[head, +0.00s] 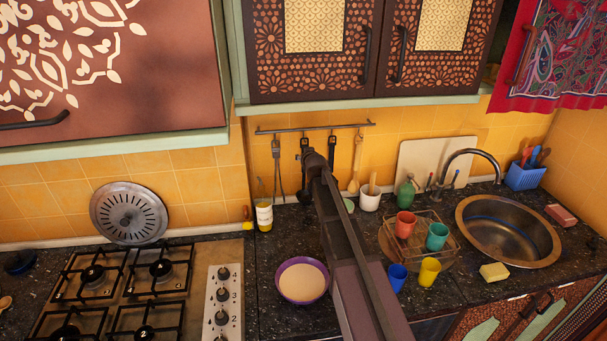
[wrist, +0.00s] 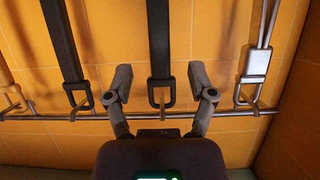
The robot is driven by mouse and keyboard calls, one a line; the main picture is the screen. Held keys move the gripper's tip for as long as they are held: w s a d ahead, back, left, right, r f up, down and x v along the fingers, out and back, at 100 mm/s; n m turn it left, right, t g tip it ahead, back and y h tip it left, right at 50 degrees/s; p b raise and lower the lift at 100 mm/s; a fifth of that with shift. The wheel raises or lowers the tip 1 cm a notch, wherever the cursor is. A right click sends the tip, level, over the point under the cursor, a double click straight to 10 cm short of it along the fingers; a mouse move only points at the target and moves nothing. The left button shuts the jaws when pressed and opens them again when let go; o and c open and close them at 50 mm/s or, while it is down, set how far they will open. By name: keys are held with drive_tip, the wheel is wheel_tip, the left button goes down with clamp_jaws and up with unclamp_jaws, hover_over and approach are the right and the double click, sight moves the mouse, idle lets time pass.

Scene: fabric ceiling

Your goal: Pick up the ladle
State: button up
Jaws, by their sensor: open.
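Several utensils hang by looped handles from a wall rail (head: 315,128). The ladle cannot be picked out for sure, since the wrist view shows only handles and my arm hides some lower ends in the head view. In the wrist view, my gripper (wrist: 160,82) is open and empty. Its two fingers stand either side of a dark handle (wrist: 159,40), near the loop that hangs on a hook. A gap shows between each finger and the handle. In the head view my arm covers my gripper.
In the wrist view, another dark handle (wrist: 65,45) hangs to the left and a metal-ended one (wrist: 257,60) to the right, near a wall corner. Below the rail, a purple bowl (head: 302,281), a yellow-white container (head: 264,216) and a dish rack (head: 418,240) with cups stand on the counter.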

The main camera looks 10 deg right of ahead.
drive_tip(key=b, duration=0.2)
hover_over(304, 173)
drive_tip(key=shift+w+d+f, duration=0.1)
drive_tip(key=shift+w+f, duration=0.15)
drive_tip(key=shift+f, duration=0.75)
clamp_jaws()
